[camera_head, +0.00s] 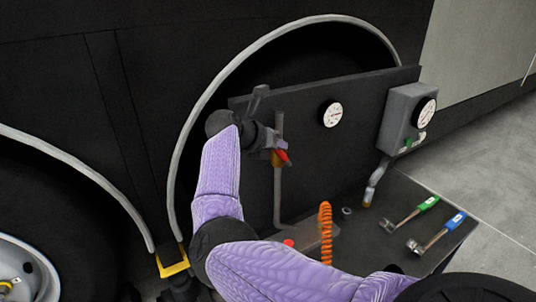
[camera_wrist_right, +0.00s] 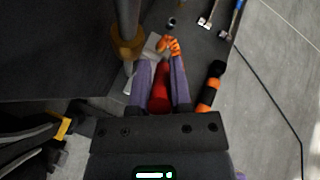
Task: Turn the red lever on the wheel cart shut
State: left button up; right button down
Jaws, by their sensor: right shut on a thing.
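The red lever (camera_head: 283,156) sits on a brass valve (camera_head: 276,158) on the vertical grey pipe of the dark wheel cart panel (camera_head: 305,150). My right gripper (camera_head: 277,146) reaches the valve from the left and covers part of it. In the right wrist view the red lever (camera_wrist_right: 161,88) lies between the two purple fingers of my right gripper (camera_wrist_right: 163,75), which are shut on it. The brass valve (camera_wrist_right: 127,45) and pipe show just left of the fingers. The lever's far end is partly hidden. My left gripper is not in view.
A round gauge (camera_head: 331,113) and a grey box (camera_head: 405,117) with another gauge are on the panel. An orange coil (camera_head: 326,232) stands below. Floor at right is clear.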

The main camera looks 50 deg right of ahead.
pick_arm(q)
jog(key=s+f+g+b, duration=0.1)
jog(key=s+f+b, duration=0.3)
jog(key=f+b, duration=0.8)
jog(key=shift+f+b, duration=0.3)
jog(key=shift+b, duration=0.45)
pick_arm(e)
jog(key=w+a+f+n+g+h, duration=0.1)
jog(key=a+f+n+h, duration=0.1)
jog(key=f+h, duration=0.4)
jog(key=shift+a+f+h, duration=0.2)
jog(key=shift+a+h, duration=0.65)
jog(key=shift+h, duration=1.45)
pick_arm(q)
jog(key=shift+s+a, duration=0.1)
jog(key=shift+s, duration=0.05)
pick_arm(e)
jog(key=shift+w, duration=0.1)
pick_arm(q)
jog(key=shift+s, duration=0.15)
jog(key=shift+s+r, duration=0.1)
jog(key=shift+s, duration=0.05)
pick_arm(e)
jog(key=c, duration=0.5)
grip_release()
jog(key=shift+c, duration=0.2)
